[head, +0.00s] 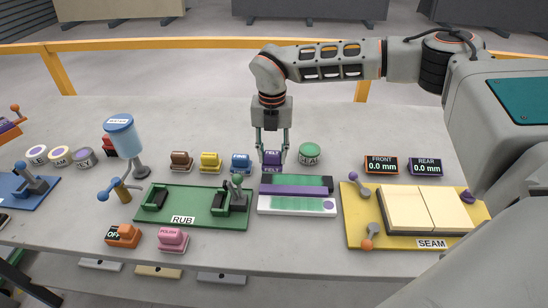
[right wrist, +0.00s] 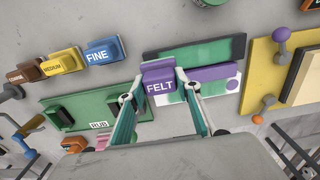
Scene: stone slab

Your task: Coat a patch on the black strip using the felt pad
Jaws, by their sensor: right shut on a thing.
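My right gripper (head: 272,150) is shut on the purple felt pad (head: 271,168), which carries FELT labels. In the right wrist view, the gripper's fingers (right wrist: 165,102) flank the felt pad (right wrist: 157,72). The black strip (head: 324,183) lies just in front and to the right in the head view, with green along part of its top. In the right wrist view the pad overlaps the left part of the black strip (right wrist: 238,46); I cannot tell whether they touch. A purple band (right wrist: 215,73) runs along the strip. My left gripper is not in view.
A white board with green (head: 297,209) lies along the strip. A round green-topped pot (head: 309,151) stands right of the gripper. The green RUB fixture (head: 190,218) is at left, the yellow SEAM board (head: 365,238) at right. Coarse, medium and fine blocks (head: 210,160) stand left.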

